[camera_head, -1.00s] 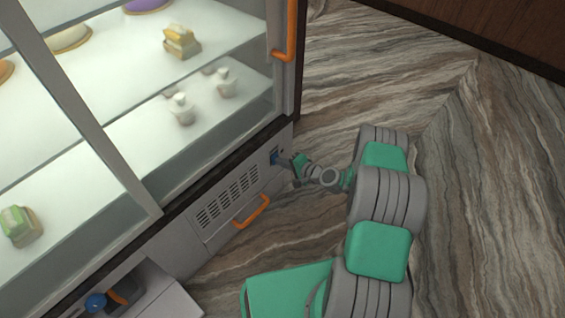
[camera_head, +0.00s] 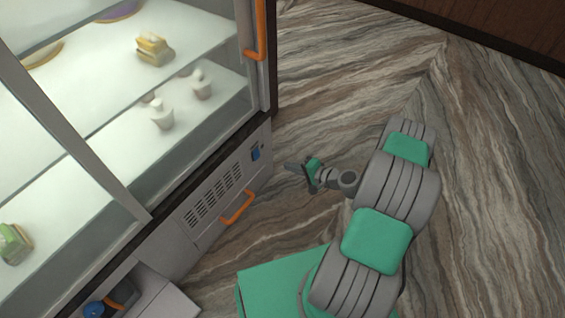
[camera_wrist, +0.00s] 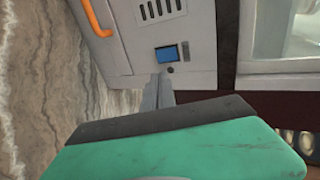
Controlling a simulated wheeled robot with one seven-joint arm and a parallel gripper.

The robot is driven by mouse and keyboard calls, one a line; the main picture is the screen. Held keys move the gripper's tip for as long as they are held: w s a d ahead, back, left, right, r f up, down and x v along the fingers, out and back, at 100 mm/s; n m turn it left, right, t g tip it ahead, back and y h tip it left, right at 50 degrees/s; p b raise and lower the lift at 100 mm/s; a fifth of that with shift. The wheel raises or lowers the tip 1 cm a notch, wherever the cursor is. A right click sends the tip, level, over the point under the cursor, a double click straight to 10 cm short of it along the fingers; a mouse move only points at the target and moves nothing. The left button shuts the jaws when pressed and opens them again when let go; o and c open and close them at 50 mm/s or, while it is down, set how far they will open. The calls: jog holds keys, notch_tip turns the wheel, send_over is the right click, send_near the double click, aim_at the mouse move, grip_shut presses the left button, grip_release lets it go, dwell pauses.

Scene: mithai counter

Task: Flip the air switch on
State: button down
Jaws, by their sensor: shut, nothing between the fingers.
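The air switch (camera_head: 255,154) is a small blue rocker on the lower grey panel of the display case, near its right corner. In the wrist view the blue switch (camera_wrist: 168,54) sits in a dark frame just beyond my fingertips, with a small dark round spot beside it. My gripper (camera_head: 290,166) is shut and empty, apart from the panel and to the right of the switch. In the wrist view the shut fingers of my gripper (camera_wrist: 158,84) point toward the panel near the switch. Which way the rocker is tipped is too small to tell.
A vent grille (camera_head: 212,195) and an orange handle (camera_head: 238,207) are left of the switch on the panel. An orange door handle (camera_head: 256,30) is above. The glass case holds sweets and small white pots (camera_head: 162,115). Marbled floor (camera_head: 330,90) is open to the right.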

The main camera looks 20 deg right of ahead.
jog(key=s+a+r+n+g+h, duration=0.2)
jog(key=a+r+n+g, duration=0.15)
jog(key=r, duration=0.45)
jog(key=s+a+r+n+g+h, duration=0.1)
jog(key=s+a+r+n+g, duration=0.15)
jog(key=r+n+g, duration=0.4)
jog(key=s+r+t+h, duration=0.1)
jog(key=s+r+h, duration=0.4)
jog(key=s+r, duration=0.9)
jog(key=shift+s+a+n, duration=0.4)
jog(key=shift+s, duration=0.75)
jog(key=shift+a, duration=0.1)
